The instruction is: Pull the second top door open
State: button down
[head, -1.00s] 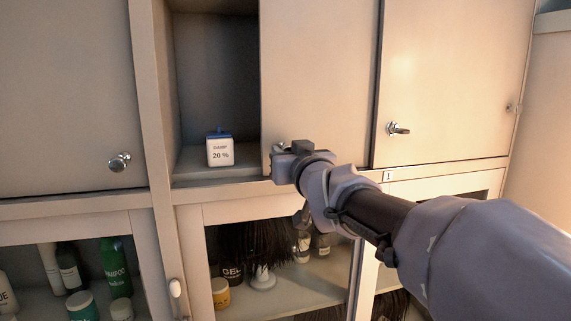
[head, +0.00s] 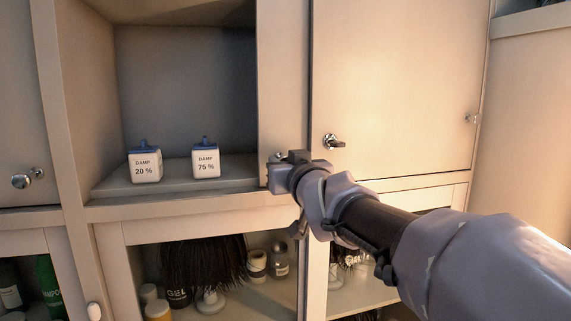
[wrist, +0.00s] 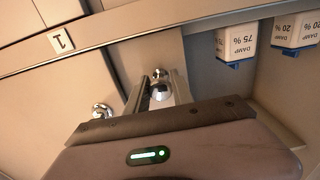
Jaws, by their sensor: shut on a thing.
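The second top door (head: 283,80) is a pale cabinet panel standing partly open, with the compartment (head: 190,90) to its left exposed. In the head view it shows as a narrow strip beside the closed door (head: 400,80) on its right. Its round metal knob (wrist: 160,88) is between the fingers of my gripper (wrist: 160,80) in the wrist view. My gripper (head: 279,172) is shut on this knob at the door's lower left. In the head view, my gripper hides most of the knob.
Two white boxes with blue tops, marked damp 20 % (head: 145,168) and 75 % (head: 206,162), stand in the exposed compartment. The closed right door has a handle (head: 334,141). Glass-fronted cabinets below hold bottles and a dark brush-like thing (head: 205,262). A left door knob (head: 27,179) sticks out.

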jog(key=c, duration=1.5)
grip_release()
jog(key=shift+w+a, duration=0.1)
jog(key=shift+a, duration=0.05)
jog(key=p+v, duration=0.1)
jog(key=v, duration=1.6)
